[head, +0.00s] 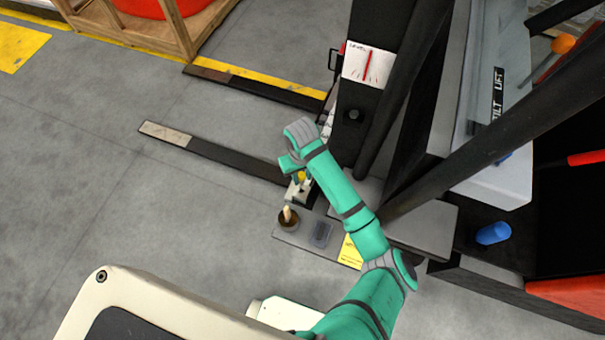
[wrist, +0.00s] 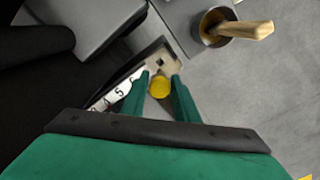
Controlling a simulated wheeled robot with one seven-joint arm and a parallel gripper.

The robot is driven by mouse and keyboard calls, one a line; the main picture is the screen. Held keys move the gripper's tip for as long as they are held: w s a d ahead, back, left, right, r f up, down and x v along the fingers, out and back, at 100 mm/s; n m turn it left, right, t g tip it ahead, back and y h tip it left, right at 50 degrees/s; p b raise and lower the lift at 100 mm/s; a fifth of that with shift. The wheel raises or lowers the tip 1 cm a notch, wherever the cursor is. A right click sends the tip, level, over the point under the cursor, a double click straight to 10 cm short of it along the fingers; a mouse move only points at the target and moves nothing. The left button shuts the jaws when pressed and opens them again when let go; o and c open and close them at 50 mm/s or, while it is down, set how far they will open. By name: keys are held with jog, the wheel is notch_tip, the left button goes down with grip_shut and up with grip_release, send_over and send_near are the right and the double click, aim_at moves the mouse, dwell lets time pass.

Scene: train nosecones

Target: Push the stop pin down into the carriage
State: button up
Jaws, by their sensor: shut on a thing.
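The stop pin, with a round yellow head, shows in the wrist view (wrist: 159,87) between the two green fingers of my gripper (wrist: 160,88). In the head view my gripper (head: 300,177) is low at the front of the forklift, with a bit of yellow, likely the pin, at its fingers. The fingers are shut on the pin head. Below it is a pale metal part of what looks like the carriage (wrist: 162,60), with a small dark hole and a white number strip beside it. The pin's shaft is hidden, so I cannot tell how deep it sits.
A dark cup with a wooden-handled tool (head: 288,216) stands on a grey plate close to my gripper. The fork (head: 220,155) stretches left over the floor. Black mast bars (head: 400,80) stand close to the right of my arm. Open floor lies to the left.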

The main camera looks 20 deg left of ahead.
jog(key=shift+f, duration=3)
jog(key=shift+f, duration=2.35)
jog(key=o, duration=1.1)
notch_tip(320, 180, up, 11)
jog(key=shift+f, duration=0.1)
